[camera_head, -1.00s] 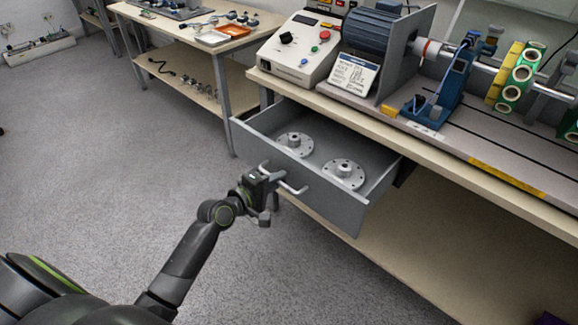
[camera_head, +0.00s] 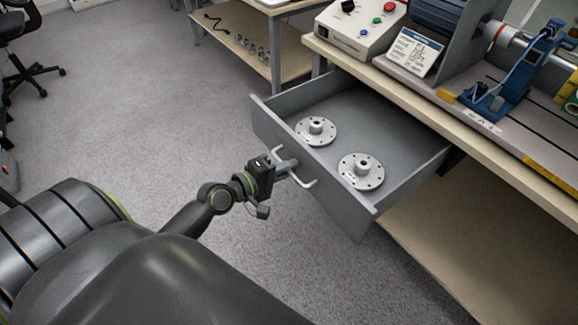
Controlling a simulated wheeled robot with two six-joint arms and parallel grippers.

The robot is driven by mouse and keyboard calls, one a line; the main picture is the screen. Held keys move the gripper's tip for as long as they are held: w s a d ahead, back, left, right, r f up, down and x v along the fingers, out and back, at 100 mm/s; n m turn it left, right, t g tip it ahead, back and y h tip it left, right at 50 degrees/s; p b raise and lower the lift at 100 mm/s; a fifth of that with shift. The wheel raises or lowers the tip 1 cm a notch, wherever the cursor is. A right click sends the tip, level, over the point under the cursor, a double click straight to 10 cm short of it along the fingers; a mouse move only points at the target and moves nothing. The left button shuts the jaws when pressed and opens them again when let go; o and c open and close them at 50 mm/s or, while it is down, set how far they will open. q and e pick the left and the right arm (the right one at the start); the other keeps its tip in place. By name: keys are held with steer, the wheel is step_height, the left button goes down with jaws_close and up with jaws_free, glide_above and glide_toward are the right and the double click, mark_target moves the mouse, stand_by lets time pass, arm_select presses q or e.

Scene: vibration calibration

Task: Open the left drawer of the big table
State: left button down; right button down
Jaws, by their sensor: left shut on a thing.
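The left drawer (camera_head: 386,115) of the big table (camera_head: 470,118) is grey and stands pulled well out from under the tabletop. Two round metal flanges (camera_head: 361,171) lie in it. A light metal bar handle (camera_head: 304,180) is on its front panel. My left gripper (camera_head: 287,168) is at the handle, shut on it, with the dark wrist in front of the panel. The fingertips are small and partly hidden. My right gripper is not in view.
A control box (camera_head: 362,32) with buttons and a blue-grey machine stand on the big table. A smaller side table (camera_head: 240,45) stands behind. A wheeled chair (camera_head: 28,75) is at the far left. Grey carpet floor left of the drawer is clear.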

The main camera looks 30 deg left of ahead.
arm_select(q)
steer(key=c, duration=1.6)
jaws_free()
steer(key=shift+c, duration=0.2)
